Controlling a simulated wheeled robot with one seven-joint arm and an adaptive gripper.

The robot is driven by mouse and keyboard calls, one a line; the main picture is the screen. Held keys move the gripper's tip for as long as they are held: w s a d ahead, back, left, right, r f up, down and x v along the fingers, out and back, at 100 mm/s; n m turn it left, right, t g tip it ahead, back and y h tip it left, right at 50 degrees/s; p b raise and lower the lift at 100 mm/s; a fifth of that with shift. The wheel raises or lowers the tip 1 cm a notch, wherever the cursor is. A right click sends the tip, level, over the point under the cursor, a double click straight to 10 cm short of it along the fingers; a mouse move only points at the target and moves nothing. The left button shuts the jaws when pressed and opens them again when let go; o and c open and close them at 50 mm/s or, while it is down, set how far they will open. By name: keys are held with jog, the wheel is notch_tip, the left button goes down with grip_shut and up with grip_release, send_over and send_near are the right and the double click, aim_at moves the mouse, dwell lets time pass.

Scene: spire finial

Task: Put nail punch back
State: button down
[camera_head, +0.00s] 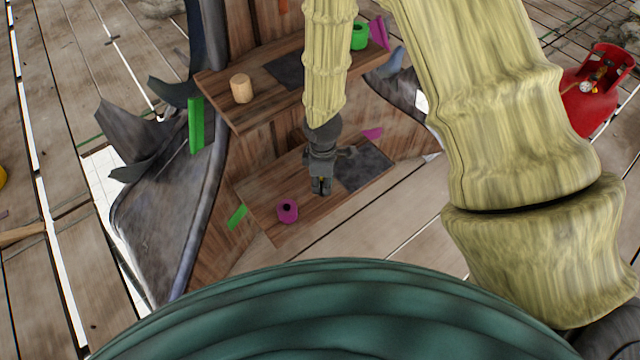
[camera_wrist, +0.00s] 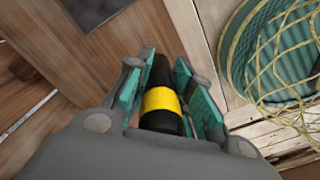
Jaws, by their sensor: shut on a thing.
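The nail punch (camera_wrist: 161,98), black with a yellow band, stands out between the teal finger pads in the wrist view. My gripper (camera_wrist: 160,88) is shut on it. In the head view my gripper (camera_head: 321,187) points down over the lower wooden shelf (camera_head: 262,188), left of a dark grey square mat (camera_head: 364,167). The punch is almost wholly hidden there by the fingers. The dark mat also shows at the top of the wrist view (camera_wrist: 95,8). I cannot tell the gap between punch and shelf.
A magenta ring-shaped object (camera_head: 287,210) is on the lower shelf near the gripper. The upper shelf (camera_head: 222,88) holds a wooden cylinder (camera_head: 241,88), another dark mat (camera_head: 285,71) and a green roll (camera_head: 359,37).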

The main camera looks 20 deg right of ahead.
jog(key=shift+w, duration=0.65)
notch_tip(320, 180, down, 4)
jog(key=shift+w+r, duration=0.15)
jog(key=shift+r, duration=0.05)
jog(key=c, duration=1.3)
grip_release()
jog(key=shift+o, duration=0.2)
notch_tip(320, 180, up, 12)
jog(key=p, duration=0.1)
jog(key=shift+a, duration=0.1)
